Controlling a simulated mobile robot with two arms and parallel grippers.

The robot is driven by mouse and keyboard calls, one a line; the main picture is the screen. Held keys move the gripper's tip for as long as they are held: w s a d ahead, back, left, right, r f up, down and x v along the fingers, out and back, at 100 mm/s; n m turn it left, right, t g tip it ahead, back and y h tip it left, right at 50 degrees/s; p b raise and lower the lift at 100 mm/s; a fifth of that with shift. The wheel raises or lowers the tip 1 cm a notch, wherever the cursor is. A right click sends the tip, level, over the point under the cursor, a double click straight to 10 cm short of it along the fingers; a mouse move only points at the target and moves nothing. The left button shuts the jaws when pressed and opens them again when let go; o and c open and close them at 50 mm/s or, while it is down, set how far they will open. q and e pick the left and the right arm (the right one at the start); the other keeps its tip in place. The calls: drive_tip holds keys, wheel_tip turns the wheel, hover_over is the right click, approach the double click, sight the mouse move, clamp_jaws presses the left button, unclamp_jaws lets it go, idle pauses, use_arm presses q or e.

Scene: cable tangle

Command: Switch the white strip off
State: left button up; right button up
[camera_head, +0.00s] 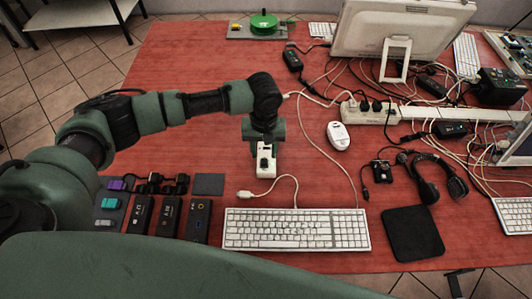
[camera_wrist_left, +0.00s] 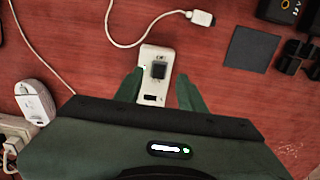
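A long white power strip (camera_head: 390,116) lies at the right centre of the table in the head view, with black plugs and cables crowding its left part. Its switch is not clear to me. A small white box with a black rocker or button (camera_head: 266,161) lies left of it, under my left gripper (camera_head: 265,146). In the left wrist view the same white box (camera_wrist_left: 153,88) lies between the two green fingers of the left gripper (camera_wrist_left: 159,76). The fingers are spread, with red table visible at both sides of the box. My right gripper is not in view.
A white keyboard (camera_head: 296,230) lies in front of the small box, and a white cable end (camera_head: 245,194) lies between them. A white mouse (camera_head: 338,135) is to the right. Tangled cables and a headset (camera_head: 428,182) crowd the right side. The table's left rear is clear.

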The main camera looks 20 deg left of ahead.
sight(264, 165)
use_arm(q)
wheel_tip(264, 165, down, 5)
drive_tip(key=shift+r, duration=0.1)
drive_tip(key=shift+f, duration=0.4)
drive_tip(key=c, duration=0.9)
clamp_jaws()
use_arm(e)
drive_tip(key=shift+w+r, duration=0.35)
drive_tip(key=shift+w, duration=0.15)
